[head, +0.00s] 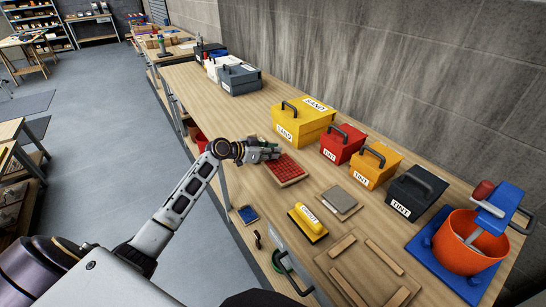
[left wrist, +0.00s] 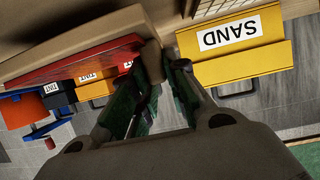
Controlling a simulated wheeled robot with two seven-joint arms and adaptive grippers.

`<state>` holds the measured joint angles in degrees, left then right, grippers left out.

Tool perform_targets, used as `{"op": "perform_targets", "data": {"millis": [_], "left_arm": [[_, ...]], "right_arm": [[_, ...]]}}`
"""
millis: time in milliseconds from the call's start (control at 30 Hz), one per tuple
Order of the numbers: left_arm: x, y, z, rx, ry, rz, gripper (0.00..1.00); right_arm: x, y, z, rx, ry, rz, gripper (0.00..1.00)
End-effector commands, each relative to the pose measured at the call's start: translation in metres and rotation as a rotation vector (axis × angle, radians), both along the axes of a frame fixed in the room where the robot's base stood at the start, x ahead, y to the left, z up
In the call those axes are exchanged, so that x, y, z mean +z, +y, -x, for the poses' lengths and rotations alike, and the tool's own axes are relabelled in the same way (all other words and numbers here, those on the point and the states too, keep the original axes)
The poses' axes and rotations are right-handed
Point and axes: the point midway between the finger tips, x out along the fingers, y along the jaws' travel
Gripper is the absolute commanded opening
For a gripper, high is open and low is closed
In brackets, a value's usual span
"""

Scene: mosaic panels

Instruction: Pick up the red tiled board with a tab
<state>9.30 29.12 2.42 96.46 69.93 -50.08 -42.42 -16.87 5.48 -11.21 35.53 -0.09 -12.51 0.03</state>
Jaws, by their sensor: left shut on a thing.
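The red tiled board (head: 285,169) is on or just above the wooden workbench (head: 225,110), in front of the yellow sand box; I cannot tell whether it touches the bench. In the left wrist view the board (left wrist: 75,62) shows nearly edge-on at the upper left. My left gripper (head: 270,153) is at the board's far left edge. In the left wrist view the gripper (left wrist: 152,75) is shut on the board's brown tab (left wrist: 151,58), which lies between its fingers. In the head view the gripper hides the tab. My right gripper is not in view.
The yellow sand box (head: 302,123) stands close behind the board. Red (head: 342,145), orange (head: 376,166) and dark (head: 416,193) tint boxes run rightward. A grey tile (head: 340,202), yellow float (head: 308,223) and wooden frame (head: 345,243) lie nearer. An orange bucket (head: 470,250) stands right.

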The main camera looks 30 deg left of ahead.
Motion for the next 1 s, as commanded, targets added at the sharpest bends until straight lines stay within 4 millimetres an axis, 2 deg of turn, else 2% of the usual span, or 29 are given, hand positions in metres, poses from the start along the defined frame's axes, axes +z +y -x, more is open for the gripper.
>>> {"op": "perform_targets", "data": {"millis": [33,300,500,667,1000], "left_arm": [[0.010,0.000,-0.001,-0.002,-0.006,-0.002,0.00],[0.049,0.000,0.000,-0.001,-0.006,-0.002,0.00],[0.069,0.000,0.000,-0.001,-0.003,0.000,0.00],[0.076,0.000,0.000,0.000,-0.002,0.001,0.00],[0.076,0.000,0.000,0.000,-0.002,0.001,0.00]], "right_arm": [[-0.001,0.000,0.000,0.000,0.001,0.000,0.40],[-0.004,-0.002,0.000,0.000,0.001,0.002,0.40],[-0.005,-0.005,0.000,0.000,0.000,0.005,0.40],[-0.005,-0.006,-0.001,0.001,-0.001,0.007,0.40],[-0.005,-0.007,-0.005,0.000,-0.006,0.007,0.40]]}}
